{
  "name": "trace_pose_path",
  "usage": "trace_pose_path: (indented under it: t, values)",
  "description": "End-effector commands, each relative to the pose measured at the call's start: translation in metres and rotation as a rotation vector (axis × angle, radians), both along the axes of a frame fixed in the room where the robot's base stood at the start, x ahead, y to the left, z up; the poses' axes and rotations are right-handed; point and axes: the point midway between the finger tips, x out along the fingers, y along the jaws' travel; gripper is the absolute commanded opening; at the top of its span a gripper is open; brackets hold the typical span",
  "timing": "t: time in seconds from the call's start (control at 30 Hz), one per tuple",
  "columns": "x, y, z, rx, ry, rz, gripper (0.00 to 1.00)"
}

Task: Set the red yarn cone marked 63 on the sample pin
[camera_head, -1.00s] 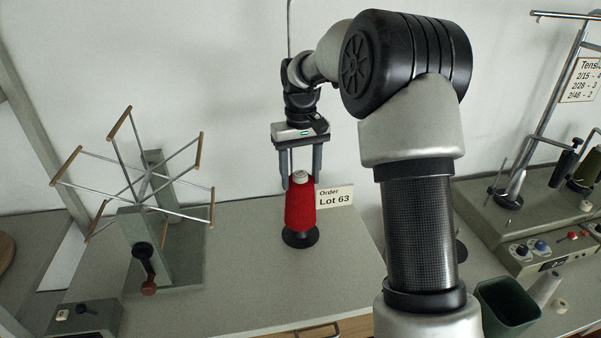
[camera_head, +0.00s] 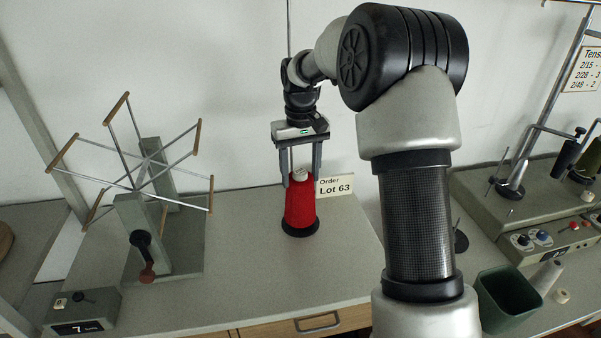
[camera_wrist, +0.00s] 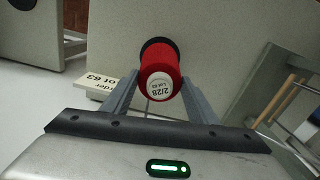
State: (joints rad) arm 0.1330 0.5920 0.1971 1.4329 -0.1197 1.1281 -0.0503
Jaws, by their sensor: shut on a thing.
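The red yarn cone (camera_head: 300,203) stands upright on the counter's back part, its lower edge at or very close to a round black base (camera_head: 301,230). The pin itself is hidden inside the cone. In the wrist view the cone (camera_wrist: 160,62) shows its pale top with a label reading 2/28 and Lot 63; the black base (camera_wrist: 157,42) shows behind it. My gripper (camera_head: 300,178) is above, pointing down, its two grey fingers shut on the cone's upper part. A card reading Order Lot 63 (camera_head: 337,186) stands just right of the cone.
A yarn winder with wooden-tipped spokes (camera_head: 143,170) stands to the left, with a small counter box (camera_head: 80,311) before it. At right are a machine with knobs (camera_head: 545,240) and a green bin (camera_head: 508,300). The counter (camera_head: 260,280) before the cone is clear.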

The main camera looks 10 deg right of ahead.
Motion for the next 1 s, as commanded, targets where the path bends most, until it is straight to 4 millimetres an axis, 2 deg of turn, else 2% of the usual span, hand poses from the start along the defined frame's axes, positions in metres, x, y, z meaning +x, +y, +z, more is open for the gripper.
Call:
trace_pose_path:
  t: [0.63,0.67,0.7,0.77,0.8,1.0]
  values:
    - [0.0001,0.0001,-0.0091,0.000,0.000,0.000,0.11]
    - [0.0002,0.0001,-0.0087,0.000,-0.001,0.000,0.56]
    - [0.0002,0.0001,-0.0085,0.000,-0.001,0.000,0.63]
    - [0.0002,0.0001,-0.0085,0.000,-0.001,0.000,0.73]
    - [0.0002,0.0000,-0.0085,0.000,-0.001,0.000,0.75]
    - [-0.0001,0.0000,-0.0091,0.000,0.001,0.000,0.75]
